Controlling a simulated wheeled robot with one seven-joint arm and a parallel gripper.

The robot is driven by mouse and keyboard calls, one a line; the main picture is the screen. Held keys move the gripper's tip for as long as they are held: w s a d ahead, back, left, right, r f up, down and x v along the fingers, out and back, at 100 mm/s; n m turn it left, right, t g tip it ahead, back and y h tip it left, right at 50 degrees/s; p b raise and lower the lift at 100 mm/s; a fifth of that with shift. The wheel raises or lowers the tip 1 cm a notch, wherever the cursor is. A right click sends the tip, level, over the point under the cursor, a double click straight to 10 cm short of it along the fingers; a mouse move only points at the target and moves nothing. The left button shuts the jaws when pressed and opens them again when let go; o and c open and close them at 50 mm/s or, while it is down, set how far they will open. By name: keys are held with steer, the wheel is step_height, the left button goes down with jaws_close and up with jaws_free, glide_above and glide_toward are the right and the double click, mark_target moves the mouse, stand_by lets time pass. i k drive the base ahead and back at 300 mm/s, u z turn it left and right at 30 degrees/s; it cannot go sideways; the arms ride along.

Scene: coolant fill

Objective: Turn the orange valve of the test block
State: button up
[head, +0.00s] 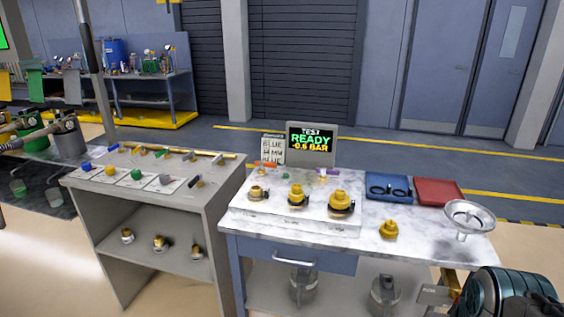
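The test block (295,214) is a white box on the marble-topped bench. Several brass fittings stand on it. The orange valve (266,164) is a small orange lever at the block's back left, behind the leftmost brass fitting (258,191). A purple valve (327,172) is at the back right. A screen (311,141) behind the block reads "TEST READY -0.6 BAR". My gripper (441,291) shows at the lower right, below the bench top and well apart from the orange valve. Whether its fingers are open or shut is unclear.
A blue tray (388,199), a red tray (437,184), a loose brass fitting (388,229) and a metal funnel (470,216) stand right of the block. A grey cabinet (137,232) with coloured items is on the left. A small note board (273,150) stands behind the orange valve.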

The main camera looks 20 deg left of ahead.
mark_target(262, 164)
steer(key=k, duration=0.6)
steer(key=u, duration=0.55)
steer(key=i, duration=0.7)
steer(key=u, duration=0.65)
steer(key=i, duration=1.75)
steer(key=z, duration=0.45)
